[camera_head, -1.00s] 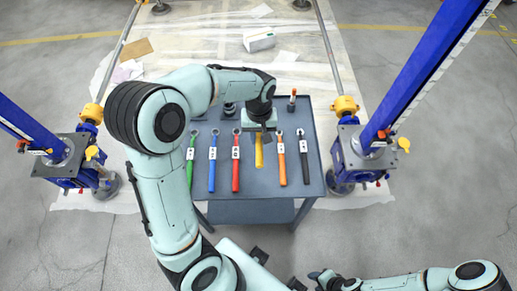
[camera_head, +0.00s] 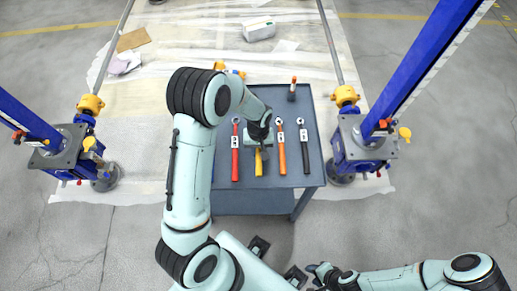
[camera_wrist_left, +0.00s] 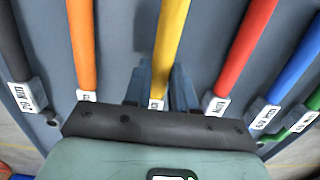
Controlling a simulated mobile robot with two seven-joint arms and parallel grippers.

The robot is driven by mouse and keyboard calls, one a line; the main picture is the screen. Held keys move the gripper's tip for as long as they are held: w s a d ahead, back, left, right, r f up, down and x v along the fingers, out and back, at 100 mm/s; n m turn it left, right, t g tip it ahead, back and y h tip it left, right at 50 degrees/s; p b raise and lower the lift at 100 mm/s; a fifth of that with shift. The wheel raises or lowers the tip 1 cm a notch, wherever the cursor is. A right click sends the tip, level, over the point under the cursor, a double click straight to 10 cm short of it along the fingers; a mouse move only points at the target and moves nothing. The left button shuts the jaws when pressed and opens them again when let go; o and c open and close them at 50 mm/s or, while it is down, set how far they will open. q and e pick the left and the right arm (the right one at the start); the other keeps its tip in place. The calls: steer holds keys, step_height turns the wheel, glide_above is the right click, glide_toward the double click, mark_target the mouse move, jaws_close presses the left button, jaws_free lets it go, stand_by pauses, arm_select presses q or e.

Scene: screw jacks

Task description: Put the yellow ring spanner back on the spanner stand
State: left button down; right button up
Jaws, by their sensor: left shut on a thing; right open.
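The yellow ring spanner (camera_head: 259,163) is in the row between the red and orange spanners, its lower end level with theirs. My left gripper (camera_head: 259,140) is shut on it. In the left wrist view the yellow handle (camera_wrist_left: 170,40) runs between the two fingers of my left gripper (camera_wrist_left: 158,85), roughly parallel to its neighbours. Its ring end is hidden by the gripper. The spanner stand (camera_head: 310,175) appears as a grey-blue table bearing the spanners; I cannot tell whether the yellow one touches it. My right gripper (camera_head: 320,271) is open and empty near the bottom, well away from the stand.
A red spanner (camera_head: 235,155) lies left of the yellow one. An orange spanner (camera_head: 281,150) and a black one (camera_head: 304,150) lie to the right. Blue (camera_wrist_left: 290,70) and green (camera_wrist_left: 297,124) spanners show in the wrist view. Blue screw jacks (camera_head: 362,140) flank the table.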

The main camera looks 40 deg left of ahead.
arm_select(q)
steer(key=shift+f, duration=0.15)
steer(key=c, duration=0.9)
jaws_free()
steer(key=shift+r, duration=0.6)
steer(key=r, duration=0.7)
steer(key=r+p, duration=0.1)
steer(key=r, duration=0.3)
steer(key=shift+w+a+r, duration=0.15)
steer(key=shift+w, duration=0.1)
